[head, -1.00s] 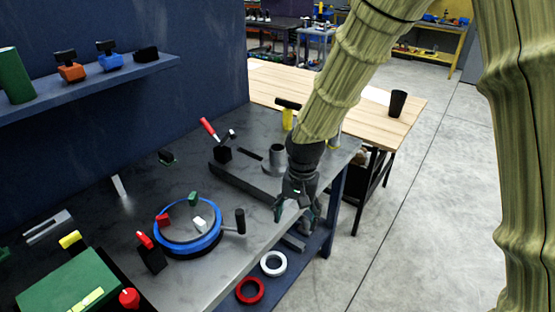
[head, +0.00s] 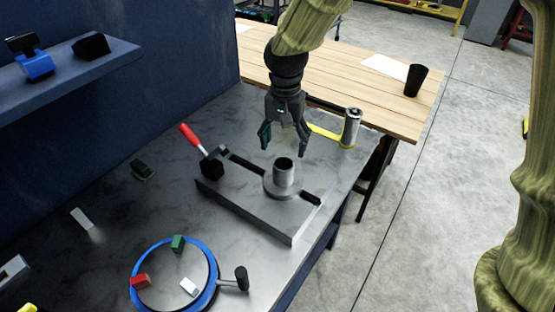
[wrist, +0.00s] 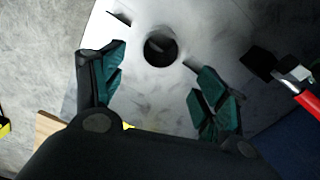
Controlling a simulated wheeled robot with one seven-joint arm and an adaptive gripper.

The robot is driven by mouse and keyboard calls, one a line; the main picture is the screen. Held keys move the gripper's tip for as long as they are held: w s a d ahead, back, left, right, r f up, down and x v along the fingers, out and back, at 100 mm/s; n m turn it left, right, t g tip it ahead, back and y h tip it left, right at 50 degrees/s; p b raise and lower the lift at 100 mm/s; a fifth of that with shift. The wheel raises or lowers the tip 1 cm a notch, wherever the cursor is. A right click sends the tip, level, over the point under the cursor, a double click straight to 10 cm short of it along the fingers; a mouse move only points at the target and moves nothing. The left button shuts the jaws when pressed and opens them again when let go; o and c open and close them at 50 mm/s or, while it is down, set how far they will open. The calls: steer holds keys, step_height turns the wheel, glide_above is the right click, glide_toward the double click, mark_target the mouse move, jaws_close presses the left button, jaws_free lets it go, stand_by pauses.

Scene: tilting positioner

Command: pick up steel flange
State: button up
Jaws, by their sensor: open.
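The steel flange (head: 284,178) is a grey disc with an upright hollow neck. It sits on a slotted steel plate (head: 243,208) on the workbench. My gripper (head: 285,145) is open and empty, pointing down just above the flange neck and apart from it. In the wrist view, the flange's dark round bore (wrist: 160,46) shows beyond and between the open fingertips (wrist: 160,75). The flange's outer edge is hard to make out there against the pale plate.
A red-handled toggle clamp (head: 203,150) stands at the plate's left end. A silver cylinder with a yellow part (head: 351,127) stands behind, to the right. A blue-rimmed turntable (head: 215,262) with small blocks is in front. A wooden table (head: 335,77) adjoins at the back.

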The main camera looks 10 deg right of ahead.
mark_target(283, 159)
steer(key=s+f, duration=0.1)
steer(key=s+f+p, duration=0.1)
steer(key=f, duration=0.1)
steer(key=shift+s+f, duration=0.15)
steer(key=shift+s, duration=0.2)
steer(key=shift+w+f, duration=1.15)
steer(key=shift+w, duration=0.05)
steer(key=shift+a+f+p, duration=0.1)
steer(key=shift+f+p, duration=0.2)
steer(key=shift+p, duration=0.1)
steer(key=shift+s+f+p, duration=0.45)
steer(key=shift+s+f, duration=0.1)
steer(key=shift+s, duration=0.1)
steer(key=shift+s+f, duration=0.15)
steer(key=shift+f, duration=0.15)
steer(key=shift+w+f+p, duration=0.15)
steer(key=shift+w+f, duration=0.1)
steer(key=shift+f, duration=0.35)
steer(key=shift+w+f+p, duration=0.15)
steer(key=shift+w+f, duration=0.1)
steer(key=shift+f, duration=0.3)
steer(key=shift+s+r, duration=0.15)
steer(key=shift+s, duration=0.2)
steer(key=shift+w, duration=0.2)
steer(key=c, duration=0.6)
jaws_close()
